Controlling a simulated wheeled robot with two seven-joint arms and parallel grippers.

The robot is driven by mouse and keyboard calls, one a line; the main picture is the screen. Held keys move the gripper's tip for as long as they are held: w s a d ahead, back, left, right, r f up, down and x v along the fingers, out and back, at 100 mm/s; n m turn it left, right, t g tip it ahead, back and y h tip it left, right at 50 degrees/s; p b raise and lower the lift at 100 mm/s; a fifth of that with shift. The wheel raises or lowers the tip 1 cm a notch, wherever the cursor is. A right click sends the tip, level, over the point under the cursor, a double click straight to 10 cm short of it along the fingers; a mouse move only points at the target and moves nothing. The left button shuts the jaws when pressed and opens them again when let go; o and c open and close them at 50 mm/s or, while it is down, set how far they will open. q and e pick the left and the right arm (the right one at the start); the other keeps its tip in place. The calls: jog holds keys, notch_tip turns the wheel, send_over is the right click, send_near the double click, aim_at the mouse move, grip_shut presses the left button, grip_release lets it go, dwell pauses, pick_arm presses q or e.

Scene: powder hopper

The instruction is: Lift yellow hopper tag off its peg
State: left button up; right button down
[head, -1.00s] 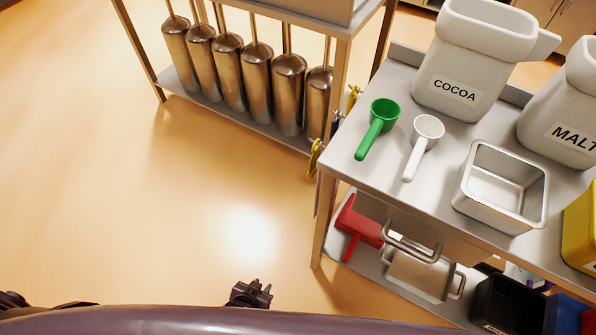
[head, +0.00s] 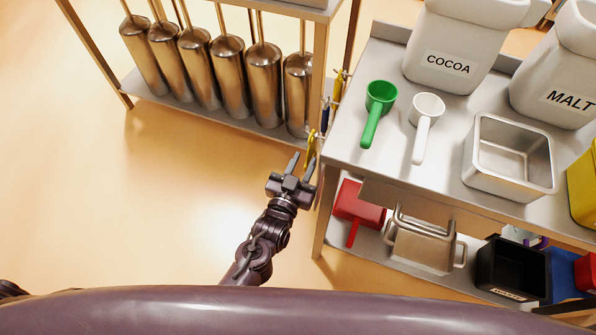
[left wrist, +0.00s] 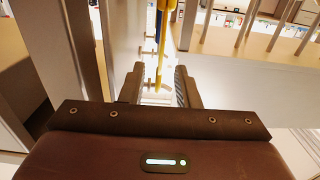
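A yellow tag (head: 311,150) hangs at the left side of the steel table, near the corner post. My left gripper (head: 302,166) is beside it, open, with its fingers pointing up toward the tag. In the left wrist view the yellow tag (left wrist: 160,50) hangs as a narrow strip in line with the gap between the open fingers (left wrist: 160,78). I cannot tell whether its lower end is between the fingertips, and I see no contact. The peg is too small to make out clearly. My right gripper is not in view.
A blue tag (head: 325,114) and another yellow tag (head: 338,84) hang farther back along the same side. A rack with several steel cylinders (head: 231,80) stands close on the left. The table post (head: 326,210) is just right of my gripper. Open floor lies left.

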aim_at(309, 148)
pick_arm(q)
jog(key=shift+x, duration=2.35)
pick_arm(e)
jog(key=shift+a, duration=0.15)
pick_arm(q)
grip_shut()
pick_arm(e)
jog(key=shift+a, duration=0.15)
pick_arm(q)
jog(key=shift+r+p, duration=0.65)
jog(key=shift+p, duration=0.05)
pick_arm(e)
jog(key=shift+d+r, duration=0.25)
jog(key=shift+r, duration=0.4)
pick_arm(q)
jog(key=shift+a, duration=0.15)
